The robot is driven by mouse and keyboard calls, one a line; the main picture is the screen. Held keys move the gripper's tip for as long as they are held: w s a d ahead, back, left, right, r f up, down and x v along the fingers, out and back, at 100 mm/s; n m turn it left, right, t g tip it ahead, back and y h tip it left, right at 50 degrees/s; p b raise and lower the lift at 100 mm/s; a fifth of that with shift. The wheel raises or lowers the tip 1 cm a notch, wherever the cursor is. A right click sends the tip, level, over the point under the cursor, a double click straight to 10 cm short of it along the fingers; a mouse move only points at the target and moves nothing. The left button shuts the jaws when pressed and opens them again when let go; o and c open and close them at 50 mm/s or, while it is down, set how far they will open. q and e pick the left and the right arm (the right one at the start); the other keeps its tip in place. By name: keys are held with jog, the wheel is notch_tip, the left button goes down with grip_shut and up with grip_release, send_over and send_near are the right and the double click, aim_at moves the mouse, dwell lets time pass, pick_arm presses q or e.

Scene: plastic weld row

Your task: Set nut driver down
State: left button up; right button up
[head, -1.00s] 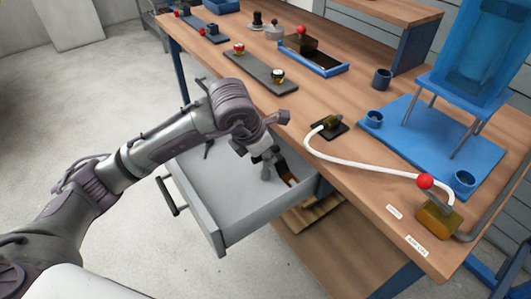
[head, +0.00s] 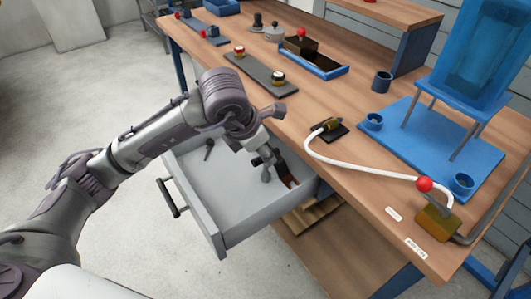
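My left gripper (head: 268,170) reaches down into the open grey drawer (head: 226,228) under the workbench, near its right inner side. Its fingers are small and dark here, and I cannot tell whether they are open or closed. A reddish-brown and dark piece (head: 289,176) shows right beside the fingers; I cannot tell whether it is held or is the nut driver. A small dark item (head: 209,149) lies at the back left of the drawer. No nut driver can be made out for sure. My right gripper is out of view.
The wooden bench (head: 345,200) stands above the drawer. On it are a dark strip with knobs (head: 262,76), a blue tray (head: 318,69), a dark cup (head: 382,81), a white tube (head: 350,168) and a blue stand (head: 425,140). The drawer's left part is mostly bare.

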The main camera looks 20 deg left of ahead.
pick_arm(q)
jog(key=p+v, duration=0.1)
jog(key=v, duration=0.7)
jog(key=shift+r, duration=0.35)
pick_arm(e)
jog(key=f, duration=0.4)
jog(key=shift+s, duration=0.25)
pick_arm(q)
jog(key=shift+s, duration=0.1)
